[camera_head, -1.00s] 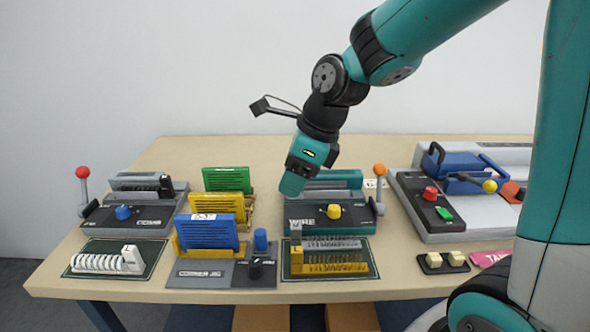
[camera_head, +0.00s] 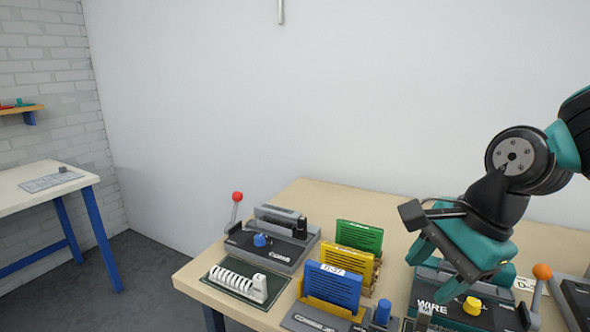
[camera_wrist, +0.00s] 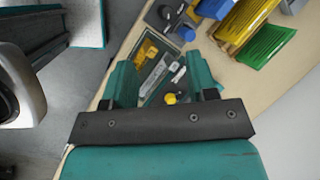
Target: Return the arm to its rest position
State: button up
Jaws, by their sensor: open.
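My gripper (camera_head: 440,272) is at the right of the head view, over the wire machine (camera_head: 448,292) on the bench. Its teal fingers point down and to the left. In the wrist view the gripper (camera_wrist: 161,84) is open, with its two fingers apart and nothing held between them. Bench items show beyond the gap, among them a yellow knob (camera_wrist: 170,98). The arm is bent at its dark wrist joint, and its upper part runs out of the head view at the right.
The bench (camera_head: 330,197) carries a blue panel (camera_head: 333,284), a green panel (camera_head: 359,237), a grey machine with a red-ball lever (camera_head: 237,197) and an orange-knobbed lever (camera_head: 542,272). A second table (camera_head: 25,180) stands at the left. Open floor (camera_head: 150,270) lies between them.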

jog(key=s+a+r+n+g, duration=0.1)
jog(key=s+a+n, duration=0.1)
jog(key=s+n, duration=0.4)
jog(key=s+a+r+n+p, duration=0.1)
jog(key=s+n, duration=0.4)
jog(key=n, duration=1)
jog(key=shift+s+a+r+g, duration=0.2)
jog(key=shift+s+a+g, duration=0.2)
jog(key=shift+a, duration=0.35)
dwell(1.0)
